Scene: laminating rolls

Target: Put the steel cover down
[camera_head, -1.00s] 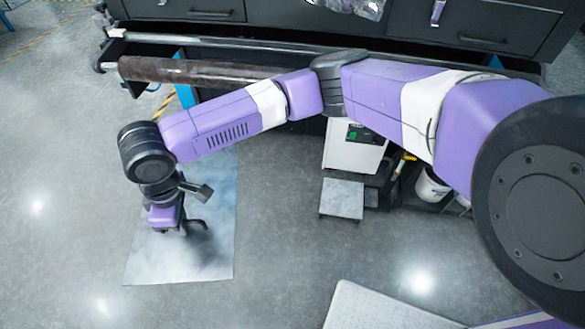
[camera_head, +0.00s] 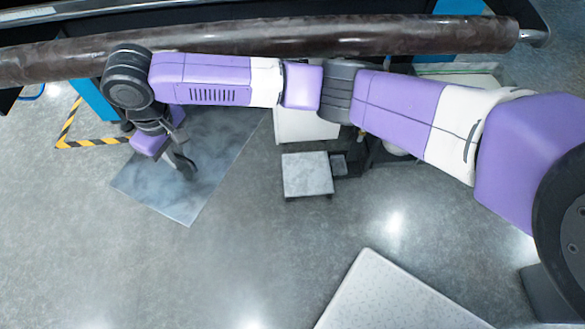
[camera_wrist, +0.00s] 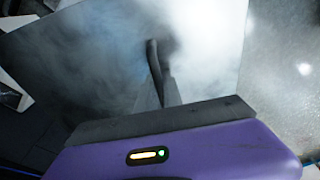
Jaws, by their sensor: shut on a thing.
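The steel cover (camera_head: 215,150) is a flat, cloudy grey-blue sheet below my gripper (camera_head: 184,168) at the left of the head view. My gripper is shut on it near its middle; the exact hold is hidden. In the wrist view the cover (camera_wrist: 85,75) fills much of the upper part, with a bright reflection. The dark curved finger of my gripper (camera_wrist: 155,65) stands out against it. I cannot tell how high the cover is above the floor.
A long brown roll (camera_head: 260,40) on a bar spans the top, just beyond my arm. Yellow-black tape (camera_head: 75,130) marks the floor at left. A small grey step (camera_head: 307,175) stands right of the cover. A pale top (camera_head: 390,300) lies at lower right. The floor between is clear.

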